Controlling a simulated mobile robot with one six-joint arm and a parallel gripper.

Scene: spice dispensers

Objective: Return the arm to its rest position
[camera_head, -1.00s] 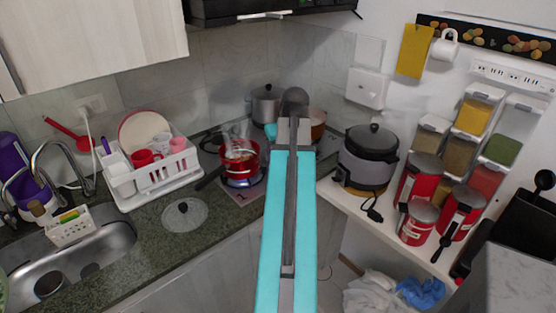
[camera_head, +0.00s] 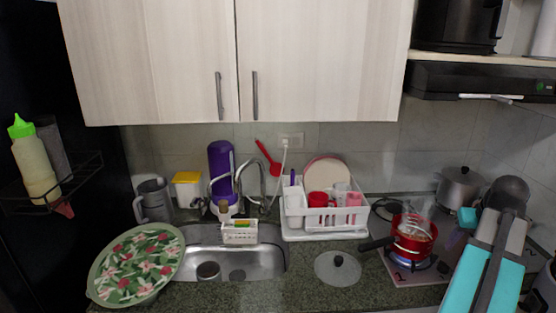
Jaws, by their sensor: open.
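My arm shows at the lower right, with turquoise and grey links reaching up beside the stove. A small turquoise piece of it shows near the red pot (camera_head: 412,236). I cannot see my gripper's fingers; the arm's own links hide its end. The spice dispensers are out of view.
The red pot steams over a lit burner with its handle pointing left, close to my arm. A glass lid (camera_head: 337,268), a white dish rack (camera_head: 325,222), a sink (camera_head: 262,262) and a floral-covered bowl (camera_head: 138,262) line the counter. A steel pot (camera_head: 460,188) stands behind.

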